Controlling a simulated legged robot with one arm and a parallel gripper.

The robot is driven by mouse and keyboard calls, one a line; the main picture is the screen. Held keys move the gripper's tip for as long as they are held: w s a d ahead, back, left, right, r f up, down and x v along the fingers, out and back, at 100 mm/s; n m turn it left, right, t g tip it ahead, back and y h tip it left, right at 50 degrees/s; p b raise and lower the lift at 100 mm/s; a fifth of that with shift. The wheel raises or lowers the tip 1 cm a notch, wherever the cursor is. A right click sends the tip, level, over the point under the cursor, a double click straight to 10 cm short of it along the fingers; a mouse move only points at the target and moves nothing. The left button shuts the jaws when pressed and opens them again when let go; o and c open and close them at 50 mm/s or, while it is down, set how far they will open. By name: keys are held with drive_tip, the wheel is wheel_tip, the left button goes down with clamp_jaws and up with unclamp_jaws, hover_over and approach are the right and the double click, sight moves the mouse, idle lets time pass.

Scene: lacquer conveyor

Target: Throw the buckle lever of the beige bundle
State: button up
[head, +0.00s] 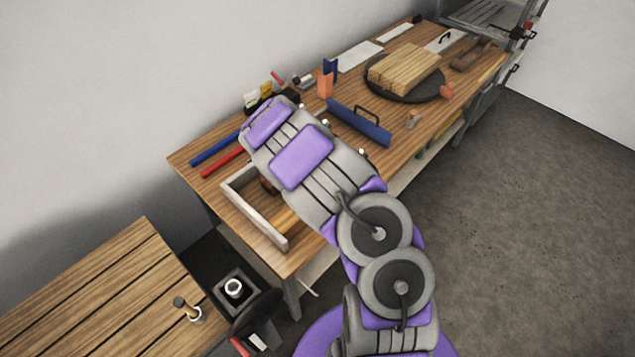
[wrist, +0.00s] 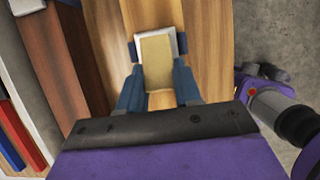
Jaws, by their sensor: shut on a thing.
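In the wrist view my gripper (wrist: 158,72) is shut on a small block with a beige face and a pale grey rim (wrist: 157,62). One blue finger is on each side of it. Bare wood shows around it. I cannot tell whether this block is the buckle lever. In the head view my own arm hides the gripper. A stack of pale beige wood (head: 405,64), possibly the beige bundle, lies on a round black plate (head: 402,93) towards the far end of the bench. I cannot make out a buckle lever on it.
The wooden bench (head: 330,180) carries a blue bar with a handle (head: 358,122), a blue rod (head: 213,150), a red rod (head: 222,164) and a grey frame (head: 252,217) near its front left. A slatted table (head: 100,285) stands at lower left. The floor at right is clear.

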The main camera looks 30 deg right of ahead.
drive_tip(key=o, duration=1.1)
drive_tip(key=shift+c, duration=0.2)
drive_tip(key=p+v, duration=0.2)
drive_tip(key=v, duration=1.5)
drive_tip(key=shift+a, duration=0.15)
drive_tip(key=shift+r, duration=0.1)
